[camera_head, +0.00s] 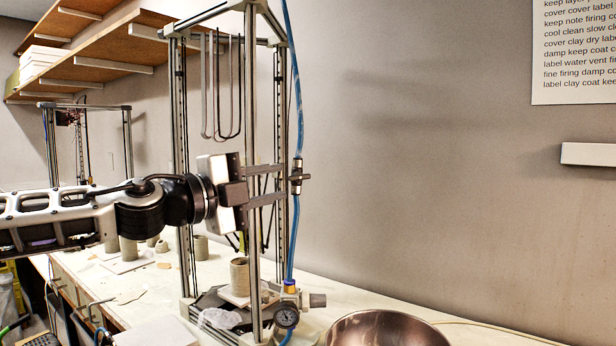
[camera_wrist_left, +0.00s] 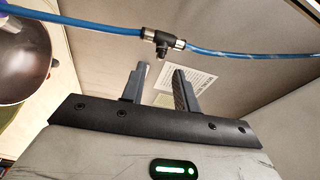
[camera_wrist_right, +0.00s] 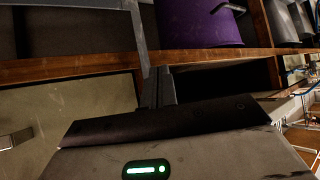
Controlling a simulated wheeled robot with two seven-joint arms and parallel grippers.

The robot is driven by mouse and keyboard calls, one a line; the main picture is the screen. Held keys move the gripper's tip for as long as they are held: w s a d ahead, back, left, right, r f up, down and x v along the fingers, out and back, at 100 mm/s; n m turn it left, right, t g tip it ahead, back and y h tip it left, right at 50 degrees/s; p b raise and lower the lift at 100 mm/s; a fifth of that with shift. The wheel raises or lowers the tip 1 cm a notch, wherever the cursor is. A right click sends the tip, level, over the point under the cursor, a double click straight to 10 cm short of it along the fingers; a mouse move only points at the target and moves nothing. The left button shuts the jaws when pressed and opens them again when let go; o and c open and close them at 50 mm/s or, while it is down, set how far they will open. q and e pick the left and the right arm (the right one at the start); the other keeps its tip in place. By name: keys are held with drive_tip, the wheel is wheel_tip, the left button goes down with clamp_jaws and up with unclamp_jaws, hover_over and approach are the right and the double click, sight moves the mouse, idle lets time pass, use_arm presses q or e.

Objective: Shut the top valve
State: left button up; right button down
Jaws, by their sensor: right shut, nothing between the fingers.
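The top valve (camera_head: 297,178) is a small black and metal inline fitting on a vertical blue hose, right of a metal frame. It also shows in the left wrist view (camera_wrist_left: 161,40), with a short black part pointing toward my fingers. My left gripper (camera_head: 268,186) reaches in from the left at the valve's height. Its two fingers (camera_wrist_left: 158,82) are open and empty, just short of the valve and apart from it. My right gripper (camera_wrist_right: 157,88) is shut and empty in its wrist view, away from the valve; it is not in the head view.
The metal frame's upright (camera_head: 251,110) stands beside my left gripper. A pressure gauge (camera_head: 286,317) and regulator sit at the hose's lower end. A metal bowl (camera_head: 385,328) is at the front right. My right gripper is close to a wooden shelf edge (camera_wrist_right: 90,66).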

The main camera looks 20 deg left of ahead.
sight(298, 178)
use_arm(q)
drive_tip(key=x, duration=0.8)
drive_tip(key=shift+w+d, duration=0.15)
clamp_jaws()
